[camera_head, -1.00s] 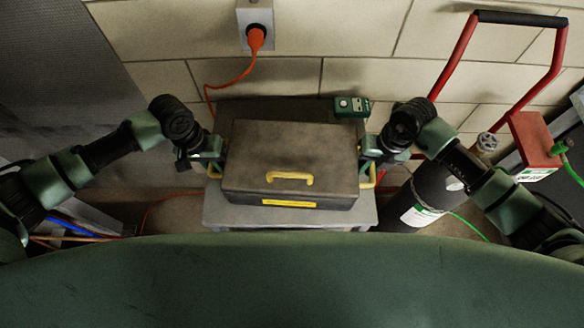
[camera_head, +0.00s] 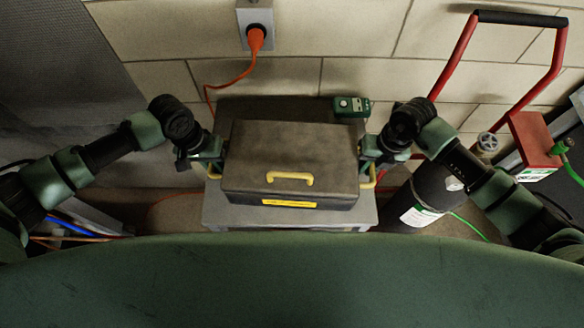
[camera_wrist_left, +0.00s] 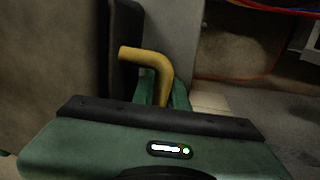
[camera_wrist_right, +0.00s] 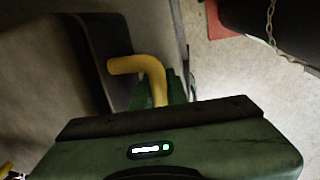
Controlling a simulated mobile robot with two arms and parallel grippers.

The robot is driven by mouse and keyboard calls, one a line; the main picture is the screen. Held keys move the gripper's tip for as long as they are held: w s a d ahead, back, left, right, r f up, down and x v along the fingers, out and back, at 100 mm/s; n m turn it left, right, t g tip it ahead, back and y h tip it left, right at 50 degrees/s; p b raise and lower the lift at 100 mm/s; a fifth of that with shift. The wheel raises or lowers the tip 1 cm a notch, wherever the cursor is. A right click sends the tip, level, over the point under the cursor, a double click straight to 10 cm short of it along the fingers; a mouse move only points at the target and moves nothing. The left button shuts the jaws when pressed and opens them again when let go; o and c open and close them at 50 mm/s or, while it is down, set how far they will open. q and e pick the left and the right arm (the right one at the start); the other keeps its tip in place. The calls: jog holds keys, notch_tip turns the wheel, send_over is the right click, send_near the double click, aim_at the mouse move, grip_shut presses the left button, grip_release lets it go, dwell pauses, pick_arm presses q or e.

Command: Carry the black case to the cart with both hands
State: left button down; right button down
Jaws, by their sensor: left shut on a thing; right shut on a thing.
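The black case (camera_head: 290,155) is a dark, closed box with a yellow front handle (camera_head: 289,178) and a yellow label. It is at the centre of the head view, over a grey cart or stand top (camera_head: 290,217); I cannot tell whether it touches that top. My left gripper (camera_head: 215,165) is shut on the yellow side handle (camera_wrist_left: 155,65) at the case's left end. My right gripper (camera_head: 370,165) is shut on the yellow side handle (camera_wrist_right: 145,72) at its right end. The fingertips are partly hidden behind the handles and gripper bodies.
A green device (camera_head: 351,106) sits behind the case's right corner. An orange plug (camera_head: 256,40) and cord hang on the block wall. At right stand a dark gas cylinder (camera_head: 425,195) and a red-framed hand truck (camera_head: 455,60). Hoses lie on the floor at left.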

dwell(0.5)
pick_arm(q)
jog(key=shift+w+r, duration=0.2)
jog(key=shift+r, duration=0.05)
pick_arm(e)
jog(key=shift+w+r, duration=0.2)
jog(key=shift+r, duration=0.1)
